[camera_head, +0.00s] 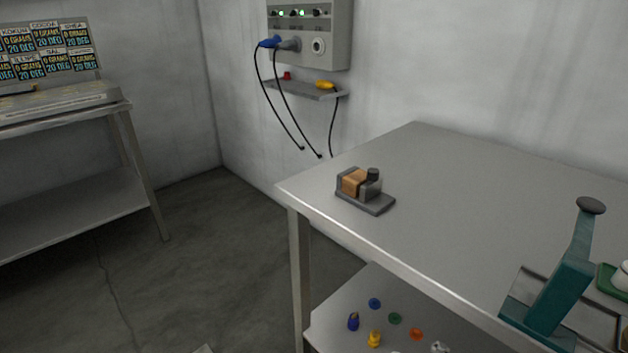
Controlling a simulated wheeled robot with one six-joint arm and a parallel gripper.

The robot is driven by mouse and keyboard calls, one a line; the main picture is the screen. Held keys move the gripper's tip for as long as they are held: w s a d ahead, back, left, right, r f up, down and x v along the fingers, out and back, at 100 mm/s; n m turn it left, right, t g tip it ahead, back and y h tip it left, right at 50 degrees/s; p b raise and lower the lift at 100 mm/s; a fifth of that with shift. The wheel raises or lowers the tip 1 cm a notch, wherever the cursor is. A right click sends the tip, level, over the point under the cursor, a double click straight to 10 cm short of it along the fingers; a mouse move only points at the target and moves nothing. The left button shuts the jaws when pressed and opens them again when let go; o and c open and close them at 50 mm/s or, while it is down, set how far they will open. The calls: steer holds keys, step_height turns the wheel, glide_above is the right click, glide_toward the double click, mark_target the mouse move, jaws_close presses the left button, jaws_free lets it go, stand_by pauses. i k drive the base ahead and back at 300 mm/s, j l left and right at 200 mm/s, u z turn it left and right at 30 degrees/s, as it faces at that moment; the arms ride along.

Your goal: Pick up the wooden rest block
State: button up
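A small orange-brown block, which looks like the wooden rest block (354,182), sits in a dark grey clamp-like fixture (378,205) near the left corner of the metal table (450,190). Grey parts of the fixture stand on both sides of the block, and a dark round knob (373,174) is at its right. I cannot tell how tightly the block is held. My gripper is not in view.
A teal lever tool (562,290) with a dark knob stands at the table's right, beside a green tray (609,281). Small coloured items lie on the lower shelf (345,309). A wall box (325,45) with hanging cables is behind. Open floor (200,260) lies left.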

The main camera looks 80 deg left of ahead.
mark_target(351, 183)
steer(key=u, duration=2.4)
